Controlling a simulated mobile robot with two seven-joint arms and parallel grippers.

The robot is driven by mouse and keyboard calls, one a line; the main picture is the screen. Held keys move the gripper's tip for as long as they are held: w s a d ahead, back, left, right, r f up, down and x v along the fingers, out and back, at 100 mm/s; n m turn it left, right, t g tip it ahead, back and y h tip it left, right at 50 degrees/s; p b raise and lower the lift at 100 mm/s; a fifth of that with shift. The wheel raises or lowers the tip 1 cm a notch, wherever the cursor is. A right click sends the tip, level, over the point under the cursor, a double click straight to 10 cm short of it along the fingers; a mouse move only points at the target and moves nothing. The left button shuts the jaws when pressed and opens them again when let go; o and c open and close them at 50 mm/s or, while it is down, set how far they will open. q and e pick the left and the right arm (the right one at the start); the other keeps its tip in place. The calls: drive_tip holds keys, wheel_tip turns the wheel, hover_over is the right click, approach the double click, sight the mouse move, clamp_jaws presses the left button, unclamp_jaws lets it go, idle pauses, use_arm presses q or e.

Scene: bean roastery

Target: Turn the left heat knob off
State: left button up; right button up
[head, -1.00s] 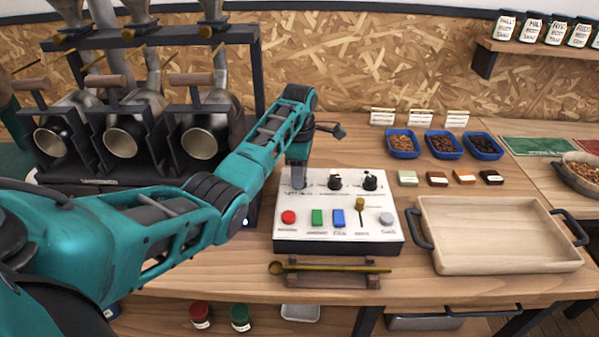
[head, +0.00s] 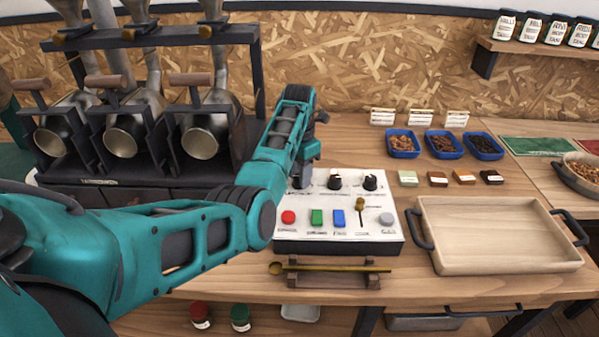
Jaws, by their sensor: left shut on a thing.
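The white control box (head: 375,235) stands on the bench in front of me, with a row of knobs along its back. My right gripper is not in view.
The box front carries a red button (head: 288,217), green and blue buttons, a brass lever (head: 360,205) and a grey button. A brass scoop (head: 330,269) lies before it. Roaster drums stand left. A wooden tray (head: 500,262) and blue bean dishes are right.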

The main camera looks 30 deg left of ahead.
use_arm(q)
drive_tip(key=shift+a+n, duration=0.1)
drive_tip(key=shift+n, duration=0.5)
drive_tip(key=o, duration=1)
drive_tip(key=shift+r, duration=0.15)
drive_tip(key=shift+r, duration=6.35)
drive_tip(key=shift+s, duration=0.1)
